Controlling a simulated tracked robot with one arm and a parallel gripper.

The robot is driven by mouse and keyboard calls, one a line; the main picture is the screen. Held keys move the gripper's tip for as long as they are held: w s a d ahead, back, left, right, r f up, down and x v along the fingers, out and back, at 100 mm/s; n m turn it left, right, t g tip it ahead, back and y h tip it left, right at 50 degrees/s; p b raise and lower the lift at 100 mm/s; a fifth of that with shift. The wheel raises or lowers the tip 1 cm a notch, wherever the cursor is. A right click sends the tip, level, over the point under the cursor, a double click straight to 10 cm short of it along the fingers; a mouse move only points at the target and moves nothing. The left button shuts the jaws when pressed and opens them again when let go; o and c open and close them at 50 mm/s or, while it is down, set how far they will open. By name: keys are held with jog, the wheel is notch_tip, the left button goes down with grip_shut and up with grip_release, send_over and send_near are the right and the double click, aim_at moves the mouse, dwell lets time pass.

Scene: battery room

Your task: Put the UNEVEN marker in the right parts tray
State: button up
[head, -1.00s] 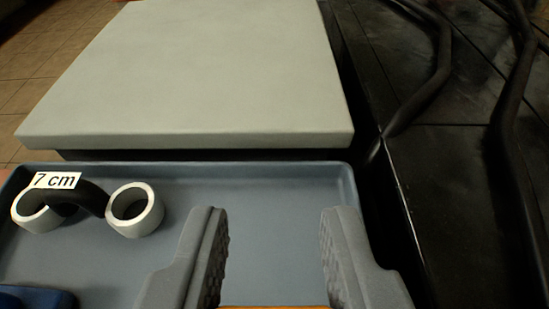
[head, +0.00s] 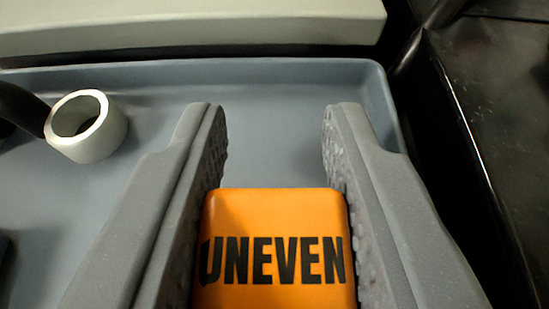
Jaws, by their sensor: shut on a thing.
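The orange UNEVEN marker (head: 276,225), with black lettering on its face, is between the two grey fingers of my gripper (head: 274,150). My gripper is shut on it, with a finger against each side. The marker and fingers are over the right part of a blue-grey tray (head: 260,85). I cannot tell whether the marker touches the tray floor. The near part of the tray is hidden by my gripper and the marker.
A white ring end (head: 87,126) on a dark curved part lies in the tray at the left. A pale slab (head: 190,25) stands behind the tray. A dark surface (head: 490,130) lies to the right. The tray floor beyond the fingertips is clear.

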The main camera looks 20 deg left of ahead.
jog(key=shift+f, duration=0.5)
jog(key=o, duration=1)
jog(key=shift+o, duration=0.2)
jog(key=shift+r, duration=0.1)
jog(key=shift+r, duration=0.3)
jog(key=shift+s+d+r, duration=0.1)
jog(key=shift+s+r, duration=0.1)
jog(key=shift+r, duration=0.1)
jog(key=p+v, duration=0.2)
jog(key=v, duration=0.9)
jog(key=shift+p, duration=0.3)
jog(key=shift+s, duration=0.3)
jog(key=shift+r, duration=0.15)
